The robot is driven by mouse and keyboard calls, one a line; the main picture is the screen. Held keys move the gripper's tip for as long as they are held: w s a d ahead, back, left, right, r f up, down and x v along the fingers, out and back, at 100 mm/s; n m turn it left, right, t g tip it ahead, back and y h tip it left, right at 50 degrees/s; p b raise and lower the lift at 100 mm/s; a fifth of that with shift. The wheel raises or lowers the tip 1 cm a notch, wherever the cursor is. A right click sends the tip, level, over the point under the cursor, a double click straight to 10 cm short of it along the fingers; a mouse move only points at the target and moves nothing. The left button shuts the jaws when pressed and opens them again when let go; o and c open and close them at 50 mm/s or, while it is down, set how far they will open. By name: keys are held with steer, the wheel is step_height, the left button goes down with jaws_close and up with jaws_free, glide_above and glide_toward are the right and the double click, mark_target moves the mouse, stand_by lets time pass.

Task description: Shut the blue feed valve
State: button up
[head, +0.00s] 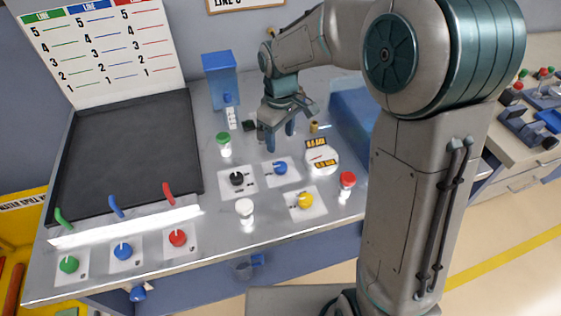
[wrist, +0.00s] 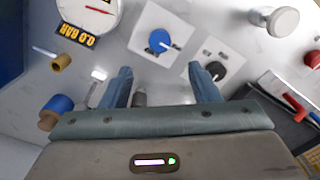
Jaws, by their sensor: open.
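Two blue knobs could be the feed valve, and I cannot tell which it is. One blue knob (head: 280,168) sits on a white plate in mid-table, and it also shows at top centre in the wrist view (wrist: 160,41). The other blue knob (head: 123,251) sits at the front left, between a green knob (head: 69,264) and a red knob (head: 177,238). My gripper (head: 280,138) is open and empty above the table, behind the mid-table blue knob. In the wrist view, that knob lies beyond the open fingers (wrist: 160,82), apart from them.
A black knob (head: 237,179), a yellow knob (head: 305,200) and a round gauge (head: 322,158) surround the mid-table knob. White (head: 245,211), green (head: 223,143) and red (head: 347,184) capped fittings stand nearby. A black tray (head: 125,150) fills the left; a blue tank (head: 219,75) stands behind.

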mark_target(281, 165)
step_height(281, 165, down, 11)
steer(key=shift+r+p, duration=0.1)
steer(key=shift+p, duration=0.3)
steer(key=c, duration=1)
